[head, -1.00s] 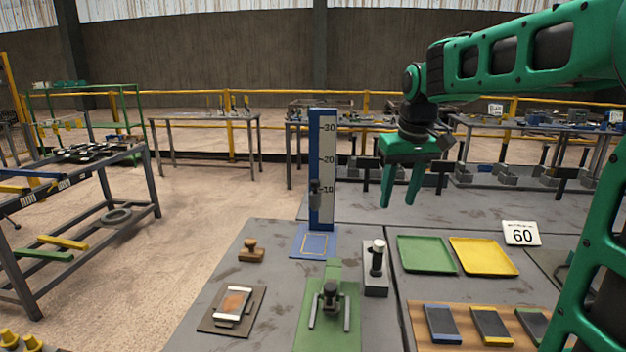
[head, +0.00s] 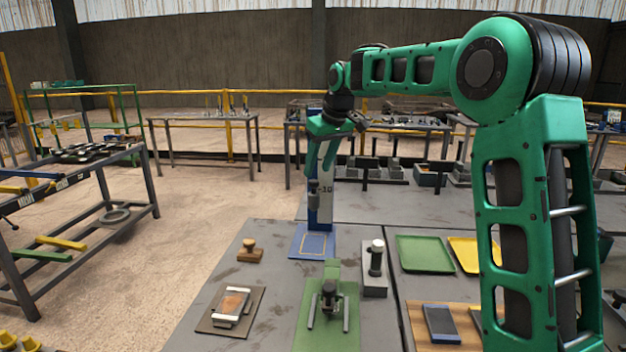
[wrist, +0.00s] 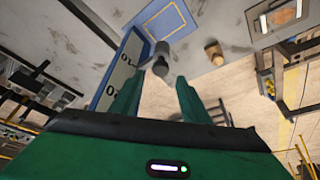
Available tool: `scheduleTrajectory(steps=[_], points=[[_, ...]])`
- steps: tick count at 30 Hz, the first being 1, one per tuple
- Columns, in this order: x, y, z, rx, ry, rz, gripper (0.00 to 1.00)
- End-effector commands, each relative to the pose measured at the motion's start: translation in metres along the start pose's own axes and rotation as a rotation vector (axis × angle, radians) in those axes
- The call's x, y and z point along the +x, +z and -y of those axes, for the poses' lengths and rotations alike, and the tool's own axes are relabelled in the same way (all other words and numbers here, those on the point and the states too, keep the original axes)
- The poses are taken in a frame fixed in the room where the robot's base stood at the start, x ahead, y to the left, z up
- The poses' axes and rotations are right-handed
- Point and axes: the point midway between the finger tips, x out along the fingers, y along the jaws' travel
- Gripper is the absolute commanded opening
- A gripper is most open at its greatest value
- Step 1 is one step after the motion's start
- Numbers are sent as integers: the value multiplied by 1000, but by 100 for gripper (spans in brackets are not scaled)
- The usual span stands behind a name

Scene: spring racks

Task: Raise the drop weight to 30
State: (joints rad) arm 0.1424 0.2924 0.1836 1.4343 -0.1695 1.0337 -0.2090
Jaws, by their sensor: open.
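The blue-framed upright scale (head: 327,205) stands on a blue base plate (head: 312,242), and its 10 mark shows. The dark drop weight (head: 314,192) is at the scale's front left, about level with the 10. My gripper (head: 318,168) is above the weight at the scale, pointing down, and hides the upper marks. In the wrist view my gripper (wrist: 160,80) is open, fingers spread. The weight (wrist: 161,63) shows just beyond the fingertips, roughly between them, with the scale (wrist: 118,68) close to the left finger. I cannot tell whether anything touches.
A wooden stamp (head: 249,250), a green-based fixture (head: 329,310) and a grey block with a dark post (head: 376,268) stand in front. Green (head: 425,254) and yellow (head: 464,252) trays lie right. My arm crosses over the bench's right side.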

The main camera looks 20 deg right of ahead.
Motion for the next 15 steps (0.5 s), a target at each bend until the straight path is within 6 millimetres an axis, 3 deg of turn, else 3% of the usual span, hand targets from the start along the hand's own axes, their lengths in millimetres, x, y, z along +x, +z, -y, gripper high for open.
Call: scheduleTrajectory(steps=[6, 15], points=[[32, 0, 0, 0, 0, 2, 42], [45, 0, 0, 0, 1, 0, 42]])
